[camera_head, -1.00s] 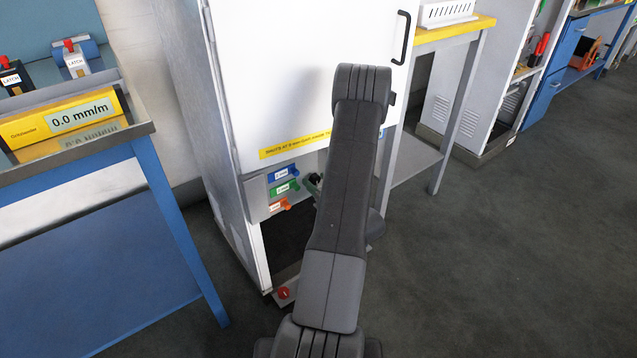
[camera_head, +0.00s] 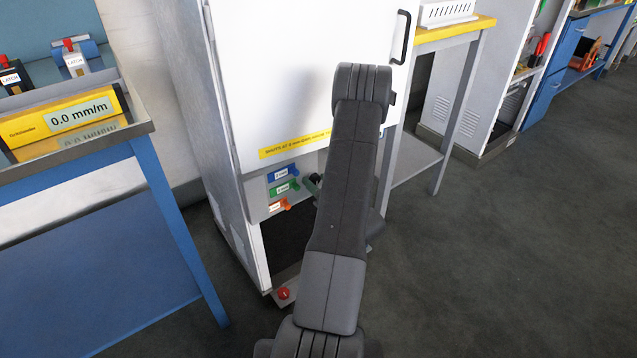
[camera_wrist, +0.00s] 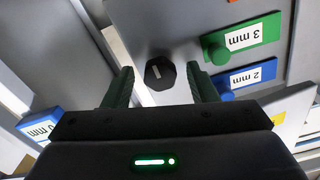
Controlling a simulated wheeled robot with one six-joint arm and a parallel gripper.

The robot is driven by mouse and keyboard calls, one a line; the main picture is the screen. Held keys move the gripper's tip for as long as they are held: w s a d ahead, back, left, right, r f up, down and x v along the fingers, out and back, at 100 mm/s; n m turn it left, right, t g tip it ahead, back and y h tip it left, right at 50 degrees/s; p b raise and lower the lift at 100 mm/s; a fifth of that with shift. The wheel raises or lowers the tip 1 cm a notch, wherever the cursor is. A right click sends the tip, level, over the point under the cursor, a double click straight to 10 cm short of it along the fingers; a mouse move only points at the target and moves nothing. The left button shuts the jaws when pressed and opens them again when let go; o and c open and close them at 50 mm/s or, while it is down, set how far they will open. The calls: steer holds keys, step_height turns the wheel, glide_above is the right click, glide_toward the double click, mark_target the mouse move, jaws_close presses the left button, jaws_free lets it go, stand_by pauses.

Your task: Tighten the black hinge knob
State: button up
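The black hinge knob (camera_wrist: 160,73) shows in the wrist view as a dark faceted knob with a pale line on its face, on a grey panel. My gripper (camera_wrist: 163,82) is open in the wrist view, with one green finger to each side of the knob and a gap on both sides. Whether the fingertips reach the knob in depth I cannot tell. In the head view a dark bit of my gripper (camera_head: 314,183) shows at the white cabinet's lower panel; my arm hides most of that spot and the knob.
Beside the knob are a green 3 mm tag (camera_wrist: 245,38) and a blue 2 mm tag (camera_wrist: 245,76), each with a round knob close to the right finger. An orange tag (camera_head: 279,205) sits lower on the white cabinet (camera_head: 270,80). A blue bench (camera_head: 160,180) stands left.

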steer(key=p+v, duration=0.1)
steer(key=v, duration=1.2)
steer(key=shift+s+d, duration=0.25)
steer(key=shift+s, duration=0.1)
steer(key=shift+w, duration=0.15)
steer(key=b+x, duration=0.1)
steer(key=x, duration=1.2)
steer(key=shift+w+a, duration=0.2)
steer(key=shift+a, duration=0.05)
stand_by(0.3)
